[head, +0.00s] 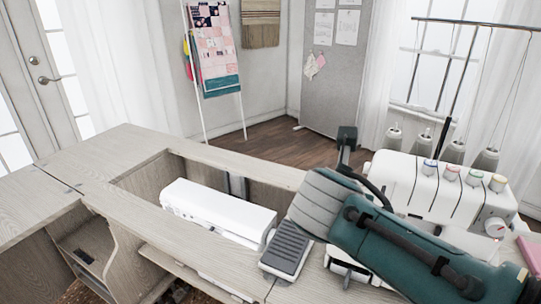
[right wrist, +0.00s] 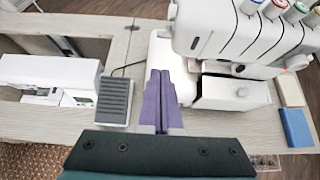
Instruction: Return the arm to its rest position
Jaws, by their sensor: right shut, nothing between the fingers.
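My right arm (head: 400,240) comes in from the lower right of the head view and reaches over the cabinet top in front of the white serger (head: 440,190). In the right wrist view my right gripper (right wrist: 159,73) is shut, its purple fingers together with nothing between them. The fingers show between the grey foot pedal (right wrist: 116,100) and the serger (right wrist: 235,90); I cannot tell their height above the top. My fingers are not clearly visible in the head view. My left arm and gripper are in neither view.
A white sewing machine (head: 220,208) sits in the cabinet's recess, left of the pedal (head: 287,250). Thread cones (head: 454,151) and a tall thread stand rise behind the serger. A blue block (right wrist: 296,127) lies at right. The cabinet top (head: 90,160) at left is clear.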

